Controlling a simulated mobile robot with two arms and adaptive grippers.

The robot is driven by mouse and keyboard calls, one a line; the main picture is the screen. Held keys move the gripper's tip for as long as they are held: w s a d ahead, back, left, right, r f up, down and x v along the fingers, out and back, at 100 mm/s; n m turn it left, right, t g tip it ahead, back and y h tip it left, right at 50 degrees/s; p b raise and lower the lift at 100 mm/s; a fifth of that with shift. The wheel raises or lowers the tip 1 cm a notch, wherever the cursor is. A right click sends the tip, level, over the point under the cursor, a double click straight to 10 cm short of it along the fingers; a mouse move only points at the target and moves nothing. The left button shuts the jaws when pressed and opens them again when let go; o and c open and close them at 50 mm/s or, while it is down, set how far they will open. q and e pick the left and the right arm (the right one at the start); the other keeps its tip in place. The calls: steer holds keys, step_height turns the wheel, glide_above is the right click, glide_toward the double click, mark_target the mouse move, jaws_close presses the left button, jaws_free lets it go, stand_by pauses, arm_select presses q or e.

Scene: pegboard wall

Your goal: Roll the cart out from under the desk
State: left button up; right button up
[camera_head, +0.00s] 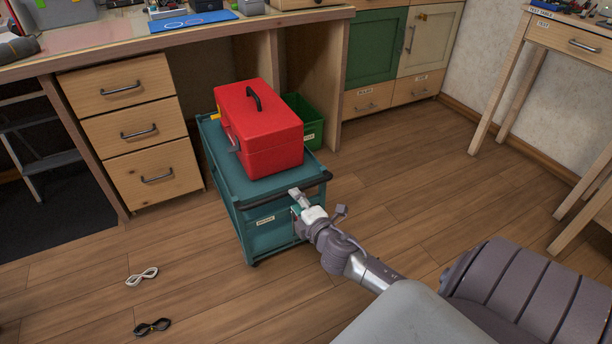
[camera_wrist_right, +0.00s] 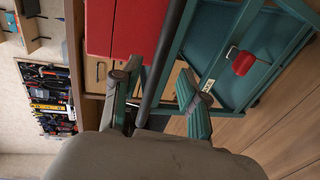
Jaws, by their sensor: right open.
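The teal cart (camera_head: 236,190) stands with its front end out on the open floor and its back end by the desk opening. A red toolbox (camera_head: 262,135) with a black handle sits on its top. A dark handle bar (camera_head: 318,181) runs along the cart's front top edge. My right gripper (camera_head: 320,206) is at this front end, just by the bar. In the wrist view, its two fingers (camera_wrist_right: 160,86) are apart, and the dark bar (camera_wrist_right: 168,50) runs between them in the picture. I cannot tell if they touch it. My left gripper is out of view.
The wooden desk (camera_head: 170,45) spans the back, with a drawer unit (camera_head: 135,135) left of the cart. A green crate (camera_head: 306,117) stands behind the toolbox. Two small looped items, one white (camera_head: 142,276) and one dark (camera_head: 152,327), lie on the floor. Floor right of the cart is clear.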

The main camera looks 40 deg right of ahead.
steer(key=v, duration=0.6)
steer(key=shift+s, duration=0.2)
